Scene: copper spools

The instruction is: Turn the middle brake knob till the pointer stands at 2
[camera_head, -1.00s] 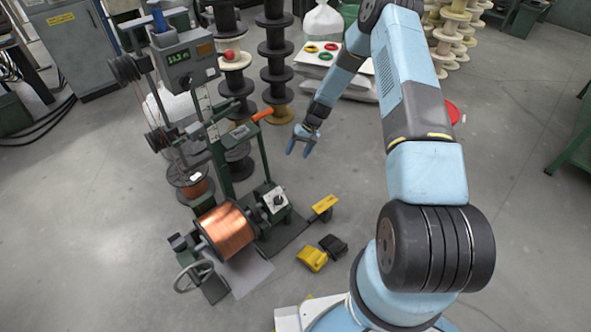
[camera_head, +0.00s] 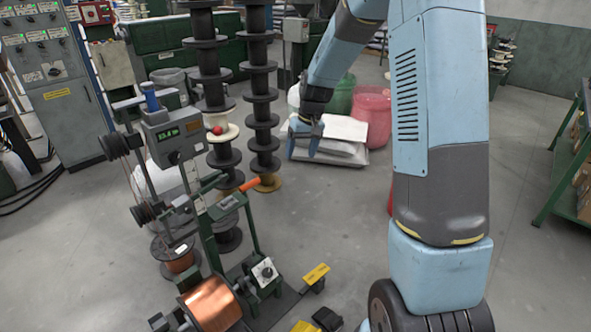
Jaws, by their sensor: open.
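The winding machine (camera_head: 222,232) stands at the lower left, with a copper spool (camera_head: 210,303) at its front. A black knob (camera_head: 266,272) sits on a white dial plate on the machine's right side. Its pointer and numbers are too small to read, and I cannot tell whether this is the middle brake knob. My gripper (camera_head: 305,142) is open and empty, its blue fingers pointing down. In the picture it is well above and right of the knob, and apart from the machine.
An orange handle (camera_head: 250,184) sticks out from the machine. A yellow pedal (camera_head: 315,275) lies right of the knob. Tall stacks of black spools (camera_head: 262,112) stand behind.

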